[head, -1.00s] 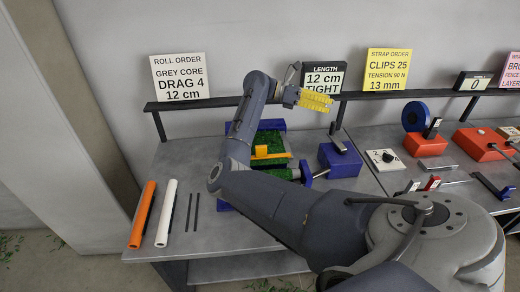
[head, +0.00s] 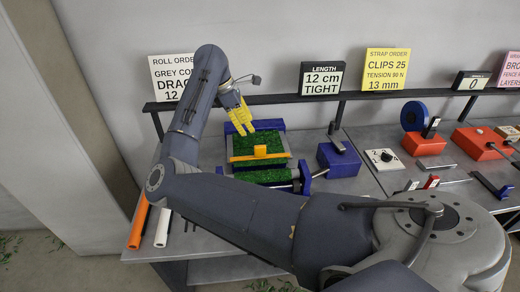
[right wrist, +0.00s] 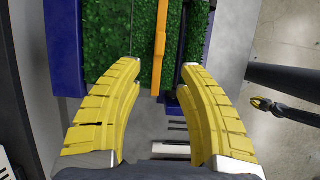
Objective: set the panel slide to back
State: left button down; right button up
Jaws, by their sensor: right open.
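My right gripper (head: 241,117) is open, its yellow fingers pointing down above the back left of a blue-framed fixture (head: 270,124) with green turf (head: 264,143). A yellow-orange crossbar (head: 262,156) with a raised block lies across the turf. In the right wrist view nothing is between the fingertips (right wrist: 160,68); the turf (right wrist: 123,35), orange bar (right wrist: 160,45) and blue frame (right wrist: 66,45) lie beyond them. I cannot tell for certain which part is the panel slide. My left gripper is not in view.
A blue block with a lever (head: 338,158) stands right of the fixture. A white dial box (head: 384,160) and red blocks (head: 425,144) are further right. Signs (head: 323,77) stand on the back rail (head: 290,99). An orange roll (head: 138,226) and a white roll (head: 163,228) lie front left.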

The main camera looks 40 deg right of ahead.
aim_at(259, 146)
jog(key=x, duration=1.2)
jog(key=shift+d, duration=0.1)
grip_shut()
jog(key=shift+s, duration=0.1)
